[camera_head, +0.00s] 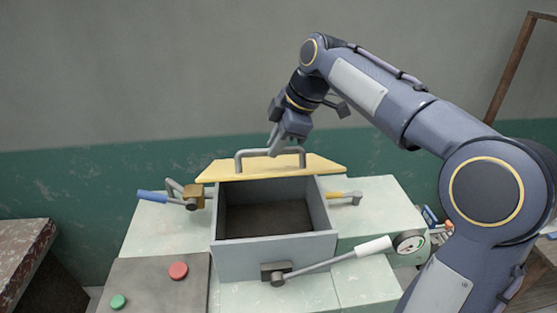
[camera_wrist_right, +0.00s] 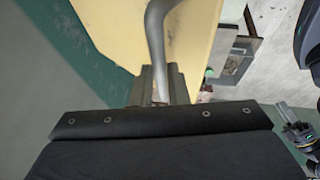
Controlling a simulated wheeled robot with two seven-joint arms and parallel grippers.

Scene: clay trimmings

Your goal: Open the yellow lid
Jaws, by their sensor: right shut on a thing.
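The yellow lid (camera_head: 322,164) stands raised at the back edge of the grey box (camera_head: 275,248), and the box's dark interior shows empty. The lid has a grey bar handle (camera_head: 254,152). My right gripper (camera_head: 273,148) is shut on this handle near its middle. In the right wrist view the handle (camera_wrist_right: 158,32) runs down between the fingers (camera_wrist_right: 160,85), with the yellow lid (camera_wrist_right: 112,36) behind it.
A white-gripped lever (camera_head: 330,262) crosses the box front beside a round gauge (camera_head: 410,241). A blue-handled lever (camera_head: 160,197) sticks out at left. Red (camera_head: 178,270) and green (camera_head: 118,301) buttons sit on a panel at front left. A wall stands close behind.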

